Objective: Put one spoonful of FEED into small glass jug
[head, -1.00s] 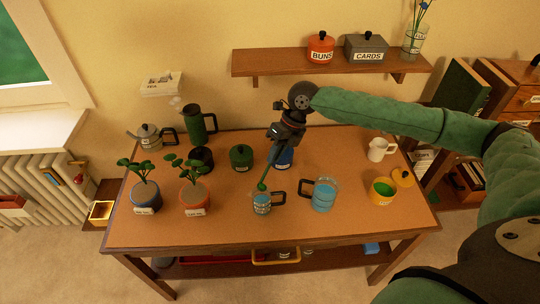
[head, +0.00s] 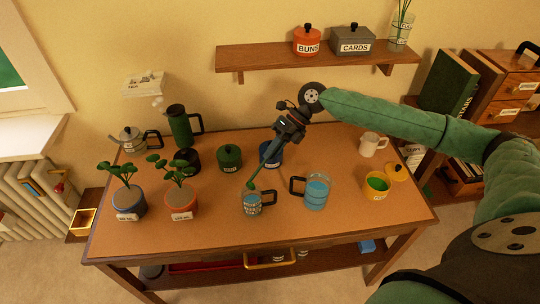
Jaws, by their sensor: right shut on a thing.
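My right gripper (head: 278,142) is shut on a teal spoon (head: 263,167) that slants down to the left. The spoon's green lower end (head: 253,186) is at the mouth of the small glass jug (head: 252,203), a clear labelled jug with a dark handle. Whether it is inside the rim or just above it I cannot tell, nor whether its green is a load. A yellow tin (head: 376,192) with green contents stands open on the right, its lid (head: 397,173) beside it. Its label is too small to read. My left gripper is not in view.
A larger glass jug (head: 316,192) with blue contents stands just right of the small one. A blue pot (head: 271,158) is behind the spoon. A green lidded pot (head: 229,158) and two potted plants (head: 180,200) stand to the left. The desk's front (head: 330,230) is clear.

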